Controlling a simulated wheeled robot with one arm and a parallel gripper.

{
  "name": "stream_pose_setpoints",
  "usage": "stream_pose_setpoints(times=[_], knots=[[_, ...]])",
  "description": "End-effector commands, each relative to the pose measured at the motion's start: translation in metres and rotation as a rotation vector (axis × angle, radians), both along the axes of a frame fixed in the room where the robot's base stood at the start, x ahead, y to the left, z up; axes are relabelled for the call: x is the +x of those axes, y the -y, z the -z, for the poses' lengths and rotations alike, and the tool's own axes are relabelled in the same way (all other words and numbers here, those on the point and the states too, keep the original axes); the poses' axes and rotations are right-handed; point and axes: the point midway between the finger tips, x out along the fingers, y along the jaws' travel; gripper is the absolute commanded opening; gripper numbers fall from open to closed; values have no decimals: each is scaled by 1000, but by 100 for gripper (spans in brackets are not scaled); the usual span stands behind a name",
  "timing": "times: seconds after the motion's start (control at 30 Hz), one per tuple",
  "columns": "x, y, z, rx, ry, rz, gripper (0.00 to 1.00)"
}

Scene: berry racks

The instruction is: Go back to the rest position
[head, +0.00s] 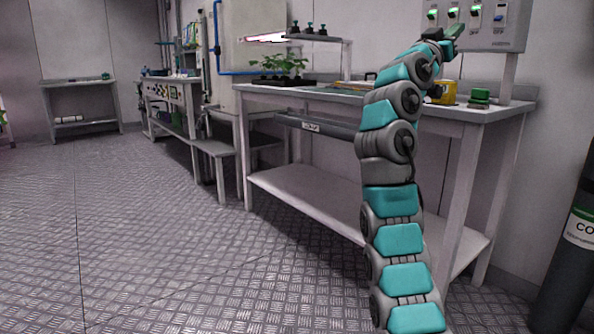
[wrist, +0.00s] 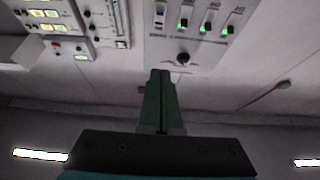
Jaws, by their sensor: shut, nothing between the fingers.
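My gripper (head: 454,33) is at the end of my raised teal and grey arm, at the upper right of the head view. It is in front of the wall switch panel (head: 478,22), and I cannot tell how far from it. In the wrist view the two green fingers of my gripper (wrist: 161,74) are together with nothing between them. They point toward the lower edge of the panel (wrist: 205,58), which has several switches with green lights and a dark round knob (wrist: 183,59).
A workbench (head: 300,97) stands behind my arm, with a potted plant (head: 283,63), a yellow container (head: 446,92) and a green object (head: 480,96) on top. A dark gas cylinder (head: 566,265) stands at the right edge. The metal floor (head: 150,220) at left is clear.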

Motion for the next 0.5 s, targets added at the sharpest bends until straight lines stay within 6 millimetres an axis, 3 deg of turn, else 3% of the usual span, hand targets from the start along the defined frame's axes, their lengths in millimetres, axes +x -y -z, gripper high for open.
stream_pose_setpoints(times=[0.5], knots=[[42, -18, 7, 6, -184, -37, 0]])
